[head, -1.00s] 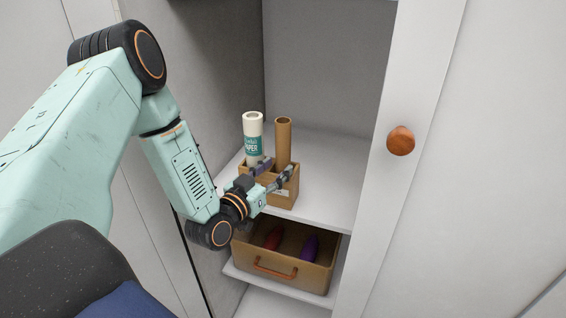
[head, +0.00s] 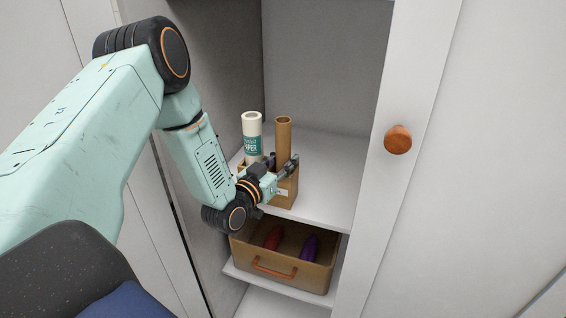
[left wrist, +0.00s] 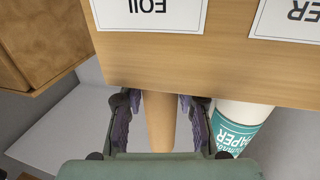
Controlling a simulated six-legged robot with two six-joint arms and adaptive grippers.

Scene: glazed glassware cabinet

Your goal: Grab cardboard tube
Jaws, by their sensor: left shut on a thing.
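The brown cardboard tube (head: 283,136) stands upright in a wooden box (head: 288,197) on the cabinet shelf. My left gripper (head: 281,161) has its fingers on either side of the tube, just above the box, and is shut on it. In the left wrist view the tube (left wrist: 160,122) runs between the two dark fingers, beside the box's wooden wall (left wrist: 200,74). The tube's lower end is hidden in the box. My right gripper is in neither view.
A white paper roll (head: 252,128) with a green label stands left of the tube in the same box. Below is a brown bin (head: 298,276) with a red and a purple thing in it. The cabinet's white frame with a round wooden knob (head: 398,139) is at the right.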

